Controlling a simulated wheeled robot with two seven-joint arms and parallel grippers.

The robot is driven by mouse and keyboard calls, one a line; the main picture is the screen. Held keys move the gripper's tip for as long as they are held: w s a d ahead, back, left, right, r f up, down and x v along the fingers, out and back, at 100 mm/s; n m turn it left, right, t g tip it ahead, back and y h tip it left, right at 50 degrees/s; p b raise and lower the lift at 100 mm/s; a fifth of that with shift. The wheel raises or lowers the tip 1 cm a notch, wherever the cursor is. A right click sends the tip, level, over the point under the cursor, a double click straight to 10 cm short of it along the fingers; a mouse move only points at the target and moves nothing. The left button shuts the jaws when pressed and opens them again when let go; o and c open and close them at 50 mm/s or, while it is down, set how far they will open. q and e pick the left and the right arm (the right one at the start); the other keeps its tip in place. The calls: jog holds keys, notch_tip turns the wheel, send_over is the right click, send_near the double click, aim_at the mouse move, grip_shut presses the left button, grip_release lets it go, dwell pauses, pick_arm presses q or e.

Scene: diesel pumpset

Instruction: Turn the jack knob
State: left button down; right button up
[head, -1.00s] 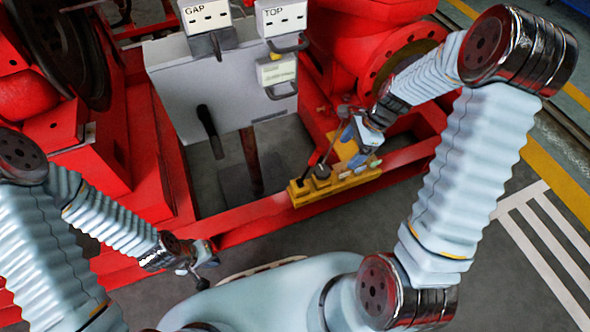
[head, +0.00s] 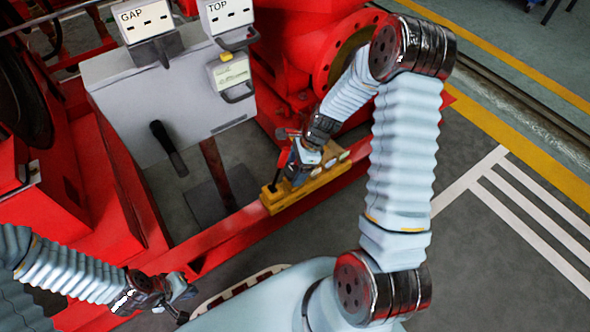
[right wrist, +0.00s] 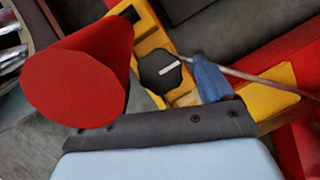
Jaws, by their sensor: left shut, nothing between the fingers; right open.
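The jack knob (right wrist: 160,71) is a dark, many-sided knob with a white mark, set on the yellow jack body (right wrist: 272,104) in the right wrist view. In the head view the yellow jack (head: 318,182) lies on the red frame rail, and my right gripper hides the knob there. My right gripper (head: 297,172) is open over the jack. One blue finger (right wrist: 210,78) shows just right of the knob; the other finger cannot be made out. Contact with the knob cannot be told. My left gripper (head: 181,297) is shut and empty, low at the left, away from the jack.
A red, round-ended part (right wrist: 78,85) stands close left of the knob. A thin rod (right wrist: 260,79) runs right, near the finger. A grey panel (head: 115,90) with GAP and TOP boxes stands behind left. Red machine frame (head: 225,235) surrounds the jack; open floor (head: 490,235) lies right.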

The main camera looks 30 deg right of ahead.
jog(key=shift+a+f, duration=0.1)
jog(key=shift+f, duration=0.1)
jog(key=shift+c, duration=0.2)
jog(key=c, duration=1)
